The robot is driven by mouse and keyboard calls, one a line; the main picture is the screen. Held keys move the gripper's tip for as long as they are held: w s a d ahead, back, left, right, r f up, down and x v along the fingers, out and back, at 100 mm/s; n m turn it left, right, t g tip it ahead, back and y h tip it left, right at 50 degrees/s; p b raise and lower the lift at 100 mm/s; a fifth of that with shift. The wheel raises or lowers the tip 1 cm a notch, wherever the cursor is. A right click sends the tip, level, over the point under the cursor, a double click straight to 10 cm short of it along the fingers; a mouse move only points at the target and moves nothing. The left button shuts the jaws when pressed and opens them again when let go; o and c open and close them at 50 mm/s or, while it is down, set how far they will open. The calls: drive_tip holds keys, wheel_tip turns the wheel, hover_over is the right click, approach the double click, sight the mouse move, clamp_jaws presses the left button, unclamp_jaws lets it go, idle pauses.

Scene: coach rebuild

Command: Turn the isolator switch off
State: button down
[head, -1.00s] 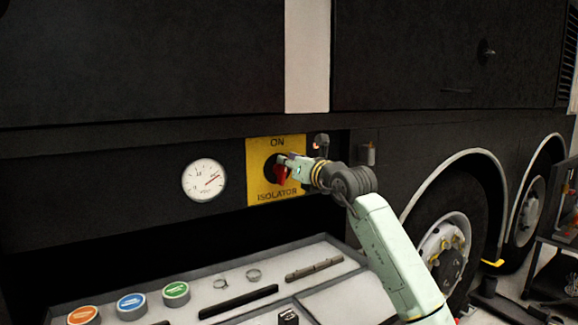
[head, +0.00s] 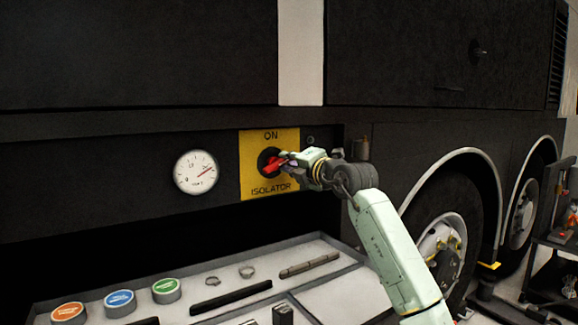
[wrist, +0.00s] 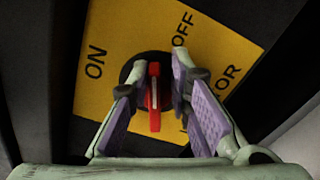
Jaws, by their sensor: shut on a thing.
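The isolator switch has a red handle (head: 270,167) on a dark round base, in a yellow plate (head: 250,148) on the vehicle's dark side. "ON" is at the plate's top in the head view. My gripper (head: 287,159) reaches it from the right and hides the plate's right edge. In the wrist view the red handle (wrist: 154,98) stands between the purple-padded fingers of my gripper (wrist: 156,88), shut on it. There the yellow plate (wrist: 130,30) looks turned, with "ON" at left and "OFF" at upper right. The handle lies crosswise to the "ON" direction, its upper end pointing nearer "OFF".
A round white gauge (head: 196,172) is left of the plate. A grey tray (head: 235,256) below holds coloured round caps (head: 120,302), clamps and dark bars. A wheel (head: 445,245) is at right. A small cylindrical fitting (head: 362,149) is right of my wrist.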

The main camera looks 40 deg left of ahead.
drive_tip(key=shift+s+a+m+b, duration=0.1)
drive_tip(key=shift+m+b, duration=0.4)
drive_tip(key=shift+m, duration=0.6)
drive_tip(key=shift+s+a+m+b, duration=0.1)
drive_tip(key=shift+m+b, duration=0.35)
drive_tip(key=shift+m, duration=0.65)
drive_tip(key=c, duration=1.9)
unclamp_jaws()
drive_tip(key=o, duration=0.6)
drive_tip(key=shift+a+f, duration=0.1)
drive_tip(key=shift+f, duration=0.05)
drive_tip(key=shift+w+f, duration=0.1)
drive_tip(key=shift+f, duration=0.05)
drive_tip(key=v, duration=1.2)
drive_tip(key=shift+w, duration=0.1)
